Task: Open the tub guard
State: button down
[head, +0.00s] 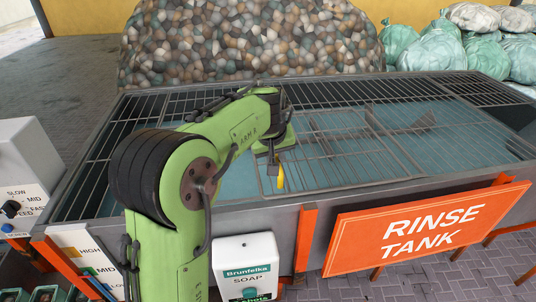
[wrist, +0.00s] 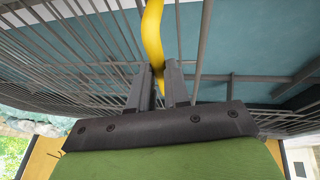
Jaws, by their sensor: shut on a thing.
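The tub guard (head: 345,143) is a grey wire grid panel over the blue water of the rinse tank (head: 445,192). A yellow handle (head: 281,180) sits at its near left side. My gripper (head: 276,163) is at this handle. In the wrist view, the two dark fingers of my gripper (wrist: 161,72) are shut on the curved yellow handle (wrist: 151,30), with grid bars (wrist: 75,45) around it. The arm covers part of the tank's left side. I cannot tell whether the guard is tilted.
An orange RINSE TANK sign (head: 428,228) and a soap box (head: 248,268) are on the tank's front. A control box (head: 28,175) stands at the left. A heap of coloured pieces (head: 250,45) and green sacks (head: 440,50) lie behind the tank.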

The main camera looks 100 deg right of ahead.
jog(key=c, duration=1.1)
grip_release()
jog(key=p+v, duration=0.2)
jog(key=v, duration=1.4)
jog(key=shift+s+f, duration=0.1)
